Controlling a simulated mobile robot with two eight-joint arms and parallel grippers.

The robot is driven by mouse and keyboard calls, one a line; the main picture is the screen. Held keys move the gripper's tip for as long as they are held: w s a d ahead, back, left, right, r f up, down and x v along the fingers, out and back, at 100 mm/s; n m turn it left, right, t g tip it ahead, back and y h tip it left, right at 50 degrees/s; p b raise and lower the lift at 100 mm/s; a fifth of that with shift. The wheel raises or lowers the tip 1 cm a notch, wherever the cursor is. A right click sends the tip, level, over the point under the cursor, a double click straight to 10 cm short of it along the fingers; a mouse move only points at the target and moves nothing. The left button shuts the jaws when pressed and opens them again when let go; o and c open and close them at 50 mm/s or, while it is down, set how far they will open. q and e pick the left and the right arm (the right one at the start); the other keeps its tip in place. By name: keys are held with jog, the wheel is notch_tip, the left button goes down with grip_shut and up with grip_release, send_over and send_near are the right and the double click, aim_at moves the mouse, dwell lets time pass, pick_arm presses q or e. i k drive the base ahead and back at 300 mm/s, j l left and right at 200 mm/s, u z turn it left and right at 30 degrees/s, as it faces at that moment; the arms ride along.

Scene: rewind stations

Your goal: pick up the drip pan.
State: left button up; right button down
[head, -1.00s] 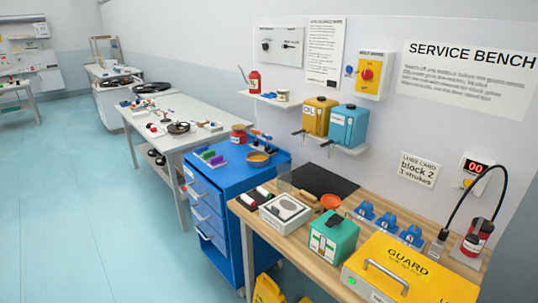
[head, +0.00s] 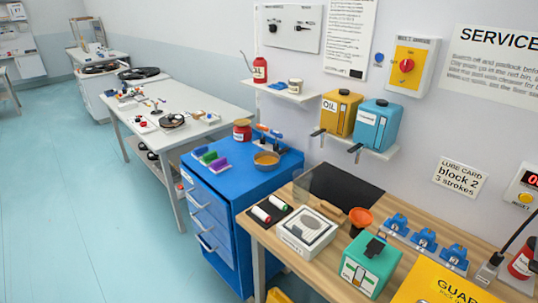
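A shallow round tan-orange pan (head: 266,160) sits on top of the blue drawer cabinet (head: 242,180), near its right side. It looks most like the drip pan, though no label shows on it. A red jar (head: 242,130) stands behind it to the left. Purple and green blocks (head: 213,159) lie to its left, and small blue and orange items stand just behind it. Neither of my grippers is in view.
The wooden bench (head: 324,276) at right holds a black mat (head: 345,188), an orange funnel (head: 360,217), a white device (head: 307,232), a green box (head: 370,264) and a yellow guard (head: 437,285). A grey table (head: 222,109) stands beyond the cabinet. Floor at left is clear.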

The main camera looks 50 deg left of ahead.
aim_at(264, 160)
jog(key=i+j, duration=0.1)
jog(key=j, duration=0.55)
jog(key=i+j, duration=0.1)
jog(key=j, duration=0.6)
jog(key=i+j, duration=0.1)
jog(key=j, duration=0.55)
